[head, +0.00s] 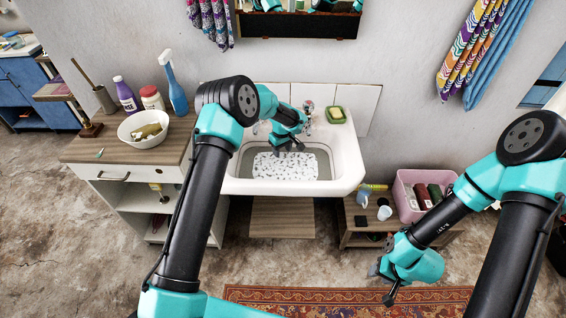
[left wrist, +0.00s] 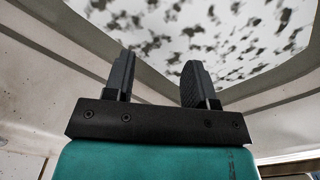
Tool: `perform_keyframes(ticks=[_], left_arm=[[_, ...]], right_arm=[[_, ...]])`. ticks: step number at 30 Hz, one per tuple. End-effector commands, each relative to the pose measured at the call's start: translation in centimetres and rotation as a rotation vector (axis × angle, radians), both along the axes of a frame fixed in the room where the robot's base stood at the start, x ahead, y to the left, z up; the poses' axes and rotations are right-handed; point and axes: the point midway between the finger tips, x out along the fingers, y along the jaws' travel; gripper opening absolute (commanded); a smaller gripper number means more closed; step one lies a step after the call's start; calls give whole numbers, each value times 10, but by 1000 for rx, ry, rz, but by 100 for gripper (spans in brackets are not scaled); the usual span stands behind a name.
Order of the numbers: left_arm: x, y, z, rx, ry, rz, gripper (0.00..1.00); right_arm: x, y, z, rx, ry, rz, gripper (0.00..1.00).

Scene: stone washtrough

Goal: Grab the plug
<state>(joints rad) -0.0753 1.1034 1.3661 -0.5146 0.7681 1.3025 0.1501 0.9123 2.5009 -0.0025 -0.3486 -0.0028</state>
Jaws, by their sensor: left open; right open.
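I cannot make out a plug in either view. The white sink (head: 345,165) holds a pale, dark-speckled surface (head: 285,168) low in its basin. My left gripper (head: 290,148) reaches into the back of the basin, over the edge of that surface. In the left wrist view its two fingers (left wrist: 158,68) stand apart with nothing between them, and the speckled surface (left wrist: 245,35) fills the upper right. My right gripper (head: 379,284) is open, low at the right near the rug, well away from the sink.
Left is a cabinet (head: 85,153) with a white bowl (head: 133,131) and bottles. Right is a low bench with a pink bin (head: 402,200). A patterned rug (head: 300,298) lies in front.

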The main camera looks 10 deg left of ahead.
Motion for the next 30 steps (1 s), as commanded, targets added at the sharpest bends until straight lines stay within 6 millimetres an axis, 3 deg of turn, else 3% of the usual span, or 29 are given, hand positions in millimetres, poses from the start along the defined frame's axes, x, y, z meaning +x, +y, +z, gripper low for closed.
perform_keyframes(ticks=[11,26,30], left_arm=[[0,-2,-45,0,1,1,51],[1,-2,-47,0,0,0,51],[1,-2,-47,0,0,0,40]], right_arm=[[0,0,0,0,0,0,43],[0,0,0,0,0,0,43],[0,0,0,0,0,0,43]])
